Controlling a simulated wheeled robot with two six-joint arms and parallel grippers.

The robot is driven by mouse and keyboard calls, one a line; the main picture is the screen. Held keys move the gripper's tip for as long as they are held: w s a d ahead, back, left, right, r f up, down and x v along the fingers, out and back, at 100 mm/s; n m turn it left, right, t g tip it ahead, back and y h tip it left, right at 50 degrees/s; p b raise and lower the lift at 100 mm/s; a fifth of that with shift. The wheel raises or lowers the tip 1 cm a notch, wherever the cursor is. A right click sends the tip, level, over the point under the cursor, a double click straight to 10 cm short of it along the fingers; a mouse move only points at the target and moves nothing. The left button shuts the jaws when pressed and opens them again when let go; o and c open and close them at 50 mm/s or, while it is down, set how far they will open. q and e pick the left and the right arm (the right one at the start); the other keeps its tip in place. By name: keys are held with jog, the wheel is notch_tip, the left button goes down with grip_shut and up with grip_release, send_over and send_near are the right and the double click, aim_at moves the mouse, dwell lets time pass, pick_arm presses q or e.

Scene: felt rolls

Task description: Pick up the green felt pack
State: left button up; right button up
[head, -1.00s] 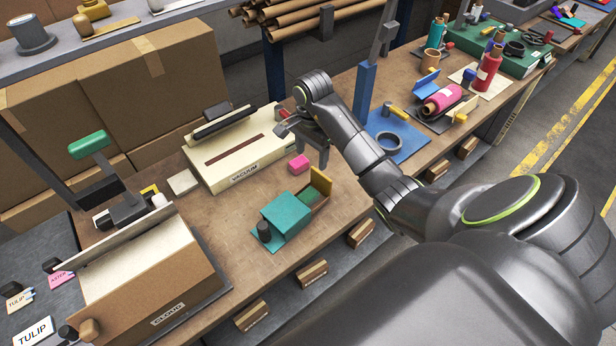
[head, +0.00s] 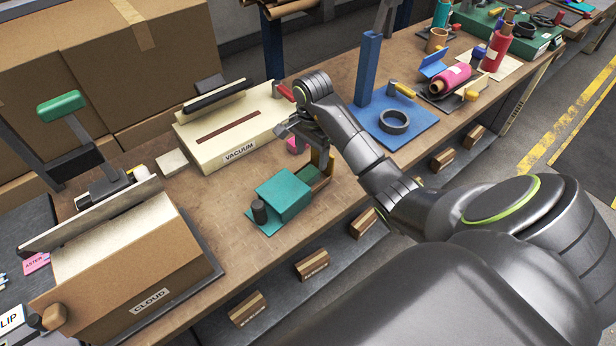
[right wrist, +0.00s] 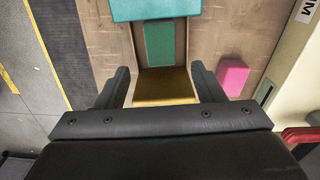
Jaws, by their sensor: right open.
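The green felt pack (right wrist: 160,43) lies in an open wooden tray that sticks out from under a teal cover (head: 285,195). In the head view the pack (head: 309,178) shows small and dark green, partly behind my gripper. The tray has a yellow end plate, seen in the right wrist view (right wrist: 160,85). My right gripper (head: 308,153) is open above the tray's yellow end. Its fingers (right wrist: 160,88) stand apart on either side of the end plate in the right wrist view, with the pack beyond them. My left gripper is not in view.
A pink block (right wrist: 232,76) sits close beside the tray. The cream VACUUM box (head: 225,140) stands behind, and the cardboard CLOUD box (head: 140,265) at left. A blue stand with a dark ring (head: 394,122) is at right. Bare tabletop lies left of the teal cover.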

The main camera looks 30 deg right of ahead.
aim_at(309, 172)
jog(key=shift+a+f+b, duration=0.1)
jog(key=shift+f+b, duration=0.6)
jog(key=shift+f, duration=0.8)
jog(key=f, duration=0.1)
jog(key=f+p, duration=0.1)
jog(key=f, duration=0.1)
jog(key=shift+a+f, duration=0.15)
jog(key=shift+a, duration=0.1)
jog(key=shift+f, duration=0.5)
jog(key=c, duration=1.3)
